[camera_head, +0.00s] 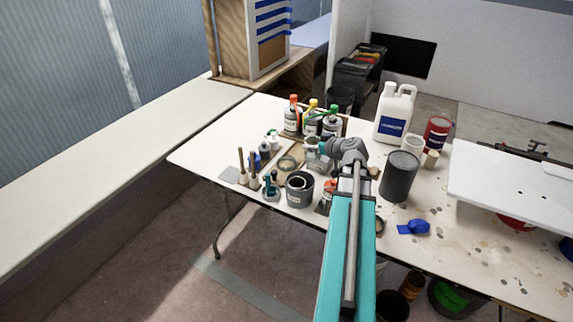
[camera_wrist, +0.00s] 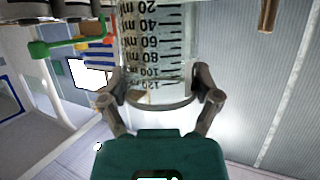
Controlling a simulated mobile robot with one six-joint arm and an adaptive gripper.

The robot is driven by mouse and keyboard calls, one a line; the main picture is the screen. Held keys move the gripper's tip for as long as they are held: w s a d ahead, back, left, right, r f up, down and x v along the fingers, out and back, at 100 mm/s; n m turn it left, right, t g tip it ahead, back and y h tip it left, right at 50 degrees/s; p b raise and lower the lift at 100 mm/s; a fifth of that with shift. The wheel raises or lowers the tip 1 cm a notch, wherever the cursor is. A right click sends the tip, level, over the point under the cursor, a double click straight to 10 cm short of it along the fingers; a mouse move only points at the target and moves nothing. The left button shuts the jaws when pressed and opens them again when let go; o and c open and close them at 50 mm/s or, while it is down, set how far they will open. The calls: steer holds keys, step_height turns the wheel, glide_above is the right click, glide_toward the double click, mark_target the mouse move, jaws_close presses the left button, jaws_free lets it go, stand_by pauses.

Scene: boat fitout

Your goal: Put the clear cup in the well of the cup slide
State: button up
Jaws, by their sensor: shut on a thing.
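The clear cup, printed with a mL scale, fills the upper middle of the wrist view (camera_wrist: 158,50). My gripper (camera_wrist: 160,90) is shut on it, one finger on each side near the cup's rim end. In the head view my gripper (camera_head: 330,150) is over the middle of the table, among the bottles and tubs, and partly hidden by my arm. A pale, see-through shape (camera_head: 316,160) just left of it appears to be the cup. I cannot surely make out the cup slide or its well. A ring-like round thing (camera_head: 288,164) lies left of the gripper.
Bottles with orange, yellow and green tops (camera_head: 312,118) stand behind the gripper. A dark grey tub (camera_head: 300,193) stands in front, with brushes (camera_head: 248,168) to its left. A grey cylinder (camera_head: 399,176) and white jug (camera_head: 394,112) stand to the right. The table's left end (camera_head: 215,150) is clear.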

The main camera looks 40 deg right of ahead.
steer(key=w+a+n+y, duration=0.2)
steer(key=w+a, duration=0.2)
steer(key=a, duration=0.2)
steer(key=w+a+r+n+y+p, duration=0.1)
steer(key=w+a+n+y, duration=0.1)
steer(key=w+a, duration=0.2)
steer(key=a, duration=0.3)
steer(key=shift+r+g+y, duration=0.15)
steer(key=shift+g+y, duration=0.15)
steer(key=shift+a, duration=0.1)
steer(key=w+d+f+b, duration=0.5)
steer(key=d+f+b, duration=0.3)
steer(key=d, duration=0.4)
steer(key=shift+w+f+b, duration=0.35)
steer(key=shift+f, duration=0.2)
